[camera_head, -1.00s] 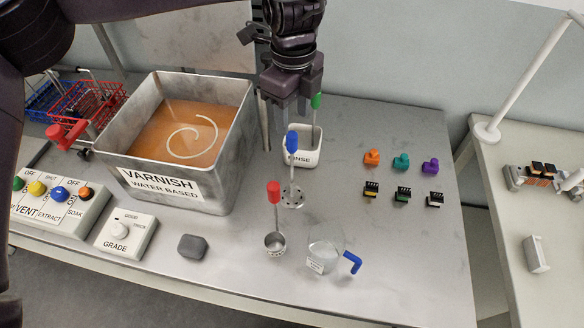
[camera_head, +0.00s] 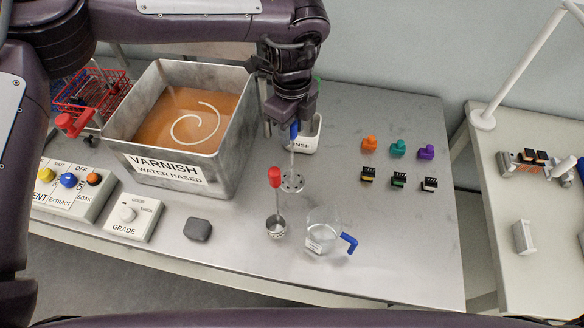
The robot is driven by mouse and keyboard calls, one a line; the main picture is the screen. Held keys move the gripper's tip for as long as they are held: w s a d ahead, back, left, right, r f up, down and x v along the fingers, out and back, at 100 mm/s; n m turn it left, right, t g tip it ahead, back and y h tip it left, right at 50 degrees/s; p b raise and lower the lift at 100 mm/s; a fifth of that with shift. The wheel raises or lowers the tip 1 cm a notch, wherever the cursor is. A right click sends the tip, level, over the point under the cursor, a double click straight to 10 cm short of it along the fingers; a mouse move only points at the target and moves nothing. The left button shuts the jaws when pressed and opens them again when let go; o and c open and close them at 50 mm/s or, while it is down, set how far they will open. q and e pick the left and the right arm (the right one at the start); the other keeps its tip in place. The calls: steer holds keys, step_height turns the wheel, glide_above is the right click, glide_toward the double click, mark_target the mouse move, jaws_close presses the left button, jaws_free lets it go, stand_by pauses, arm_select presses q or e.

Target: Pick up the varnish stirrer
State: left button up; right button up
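No label marks which tool is the varnish stirrer. A tool with a blue handle (camera_head: 294,131) and a round holed disc (camera_head: 292,181) stands upright left of centre on the table. My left gripper (camera_head: 292,122) points down at the top of this blue handle and hides part of it. Whether its fingers are closed on the handle is unclear. A green-handled tool (camera_head: 317,79) stands in the white rinse pot (camera_head: 307,140), mostly hidden behind the gripper. A red-handled ladle (camera_head: 274,177) stands in front. The varnish tank (camera_head: 222,165) is at left. My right gripper is out of view.
A clear jug with a blue handle (camera_head: 349,243) stands front centre. Coloured connectors (camera_head: 397,149) sit in rows at right. A grey block (camera_head: 198,229), a grade dial box (camera_head: 133,217) and a button panel (camera_head: 75,188) line the front left. The table's front right is clear.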

arm_select(q)
jaws_close()
